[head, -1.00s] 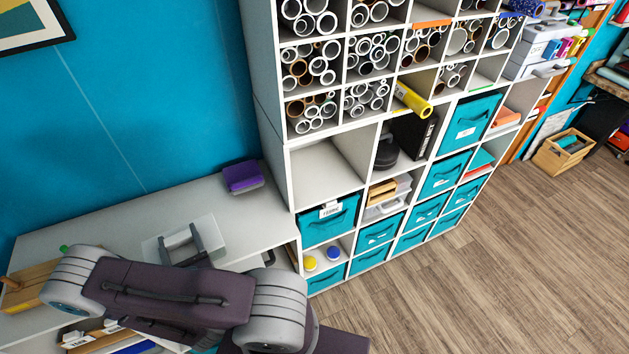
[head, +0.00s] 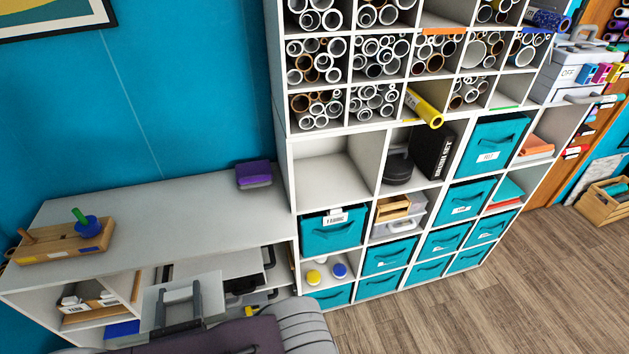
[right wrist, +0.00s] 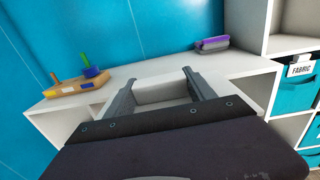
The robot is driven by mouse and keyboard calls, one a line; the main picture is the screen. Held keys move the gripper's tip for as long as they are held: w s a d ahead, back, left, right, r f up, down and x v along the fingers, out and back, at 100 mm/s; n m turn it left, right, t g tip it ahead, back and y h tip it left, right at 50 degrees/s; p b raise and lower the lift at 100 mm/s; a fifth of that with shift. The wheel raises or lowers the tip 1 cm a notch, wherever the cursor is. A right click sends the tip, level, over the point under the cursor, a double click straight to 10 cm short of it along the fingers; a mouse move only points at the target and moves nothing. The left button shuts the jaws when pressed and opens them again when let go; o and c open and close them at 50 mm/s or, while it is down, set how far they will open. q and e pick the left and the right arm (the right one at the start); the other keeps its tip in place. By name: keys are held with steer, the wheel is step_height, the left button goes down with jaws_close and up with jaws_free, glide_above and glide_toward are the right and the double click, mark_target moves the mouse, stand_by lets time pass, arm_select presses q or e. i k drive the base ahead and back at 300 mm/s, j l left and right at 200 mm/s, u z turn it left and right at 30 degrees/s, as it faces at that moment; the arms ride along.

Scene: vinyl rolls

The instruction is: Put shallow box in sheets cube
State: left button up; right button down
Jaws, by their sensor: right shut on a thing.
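My right gripper (head: 181,302) is in the lower left of the head view, in front of the low white shelf unit. It is shut on a pale, flat-sided box (head: 212,291), which looks like the shallow box. In the right wrist view the box (right wrist: 163,92) sits between the two grey fingers (right wrist: 160,88). Teal fabric cubes fill many shelf openings; one (head: 331,232) reads FABRIC, and it shows at the right of the wrist view (right wrist: 297,85). Other cubes' labels are too small to read, so I cannot tell which is the sheets cube. My left gripper is not in view.
The low unit's white top (head: 160,215) holds a wooden peg block (head: 62,243) and a purple-grey eraser-like item (head: 254,175). An empty cubby (head: 325,175) is above the FABRIC cube. A yellow roll (head: 424,108) sticks out above.

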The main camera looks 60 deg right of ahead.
mark_target(321, 191)
steer(key=k+l, duration=0.2)
steer(key=l, duration=0.15)
steer(key=k+l, duration=0.15)
steer(key=l, duration=0.2)
steer(key=k+l, duration=0.2)
steer(key=l, duration=0.15)
steer(key=k+l, duration=0.2)
steer(key=l, duration=0.15)
